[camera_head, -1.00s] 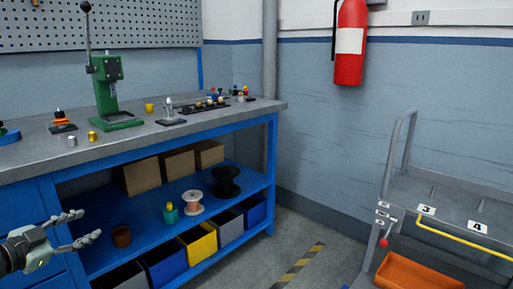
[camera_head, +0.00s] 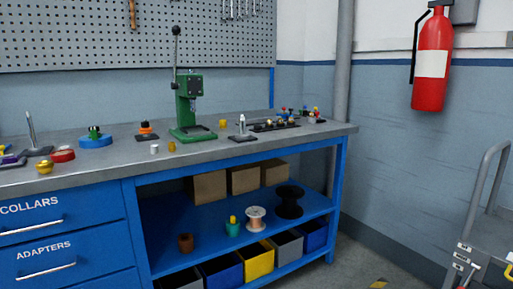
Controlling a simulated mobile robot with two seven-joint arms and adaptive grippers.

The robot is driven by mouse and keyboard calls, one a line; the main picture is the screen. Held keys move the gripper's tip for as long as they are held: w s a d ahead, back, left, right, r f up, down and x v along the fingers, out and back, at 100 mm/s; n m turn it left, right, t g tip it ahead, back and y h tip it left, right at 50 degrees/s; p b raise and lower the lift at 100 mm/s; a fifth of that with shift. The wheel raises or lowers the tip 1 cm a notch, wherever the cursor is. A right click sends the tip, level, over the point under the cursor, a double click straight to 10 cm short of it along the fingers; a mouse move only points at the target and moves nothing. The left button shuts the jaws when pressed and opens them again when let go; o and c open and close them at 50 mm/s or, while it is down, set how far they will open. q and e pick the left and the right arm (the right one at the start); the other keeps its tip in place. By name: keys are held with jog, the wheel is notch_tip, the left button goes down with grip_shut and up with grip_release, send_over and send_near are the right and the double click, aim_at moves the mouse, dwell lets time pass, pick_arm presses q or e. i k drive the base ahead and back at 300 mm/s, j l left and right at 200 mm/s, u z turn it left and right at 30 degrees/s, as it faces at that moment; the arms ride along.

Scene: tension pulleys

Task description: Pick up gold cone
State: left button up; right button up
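Several small gold pieces stand on the grey workbench (camera_head: 110,166). A rounded gold piece (camera_head: 45,167) is near the front left edge. A small gold piece (camera_head: 172,147) stands beside a silver cylinder (camera_head: 154,149) in front of the green press (camera_head: 188,108). A yellow-gold piece (camera_head: 222,123) is right of the press. They are too small to tell which one is the gold cone. Neither of my grippers is in view.
Blue drawers (camera_head: 60,228) are under the bench at left. The lower shelf (camera_head: 208,237) holds spools, boxes and small pots, with bins below. A grey cart (camera_head: 485,225) stands at right. A fire extinguisher (camera_head: 431,85) hangs on the wall.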

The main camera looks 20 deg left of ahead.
aim_at(45, 166)
jog(key=u, duration=1.8)
